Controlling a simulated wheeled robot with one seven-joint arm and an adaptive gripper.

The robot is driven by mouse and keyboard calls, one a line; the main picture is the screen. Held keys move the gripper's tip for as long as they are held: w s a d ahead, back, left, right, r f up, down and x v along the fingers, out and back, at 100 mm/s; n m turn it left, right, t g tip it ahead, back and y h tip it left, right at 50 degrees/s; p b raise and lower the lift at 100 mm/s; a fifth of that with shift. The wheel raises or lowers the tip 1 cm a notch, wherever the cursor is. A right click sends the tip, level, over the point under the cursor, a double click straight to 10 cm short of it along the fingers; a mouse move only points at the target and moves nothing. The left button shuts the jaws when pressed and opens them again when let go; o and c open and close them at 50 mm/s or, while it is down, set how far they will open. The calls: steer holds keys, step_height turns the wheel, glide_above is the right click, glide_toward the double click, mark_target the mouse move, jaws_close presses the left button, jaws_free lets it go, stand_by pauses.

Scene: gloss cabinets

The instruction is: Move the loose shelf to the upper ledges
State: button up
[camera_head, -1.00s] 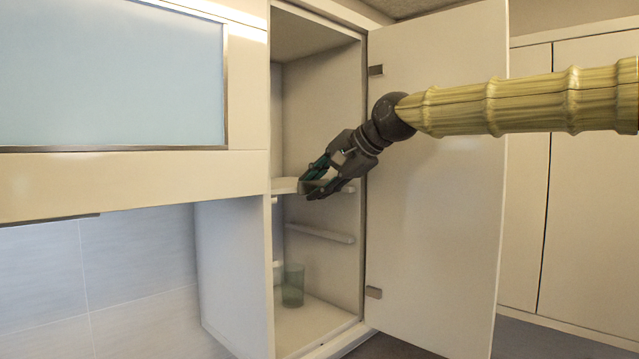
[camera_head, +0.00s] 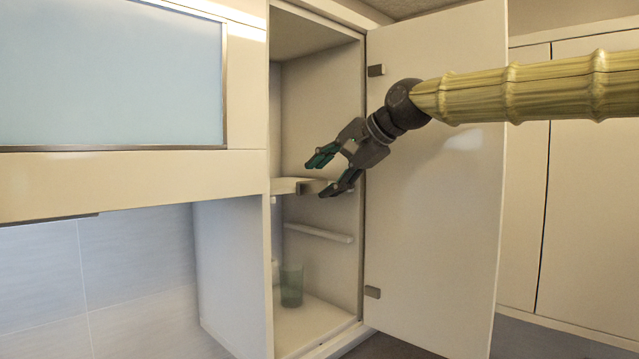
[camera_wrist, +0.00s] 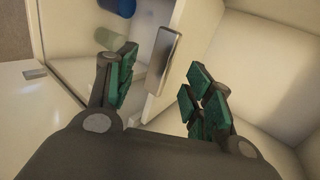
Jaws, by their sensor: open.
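The loose shelf (camera_head: 286,186) is a pale board inside the open tall cabinet, level at the height of the upper ledges and above the bare lower ledge (camera_head: 318,233). Its contact with the upper ledges is mostly hidden. My gripper (camera_head: 327,178) is open at the shelf's front, its fingers spread above and below the board's level. In the wrist view, a grey metallic strip (camera_wrist: 163,60) on a pale edge lies between and beyond the open green-padded fingers (camera_wrist: 160,88), with visible gaps. Nothing is held.
A green glass (camera_head: 292,286) stands on the cabinet floor; a blue cup (camera_wrist: 118,5) also shows in the wrist view. The open door (camera_head: 435,200) is on the right, behind my arm. The cabinet's upper space is empty.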

steer(key=v, duration=0.8)
steer(key=shift+s+d+r, duration=0.2)
steer(key=shift+r, duration=0.05)
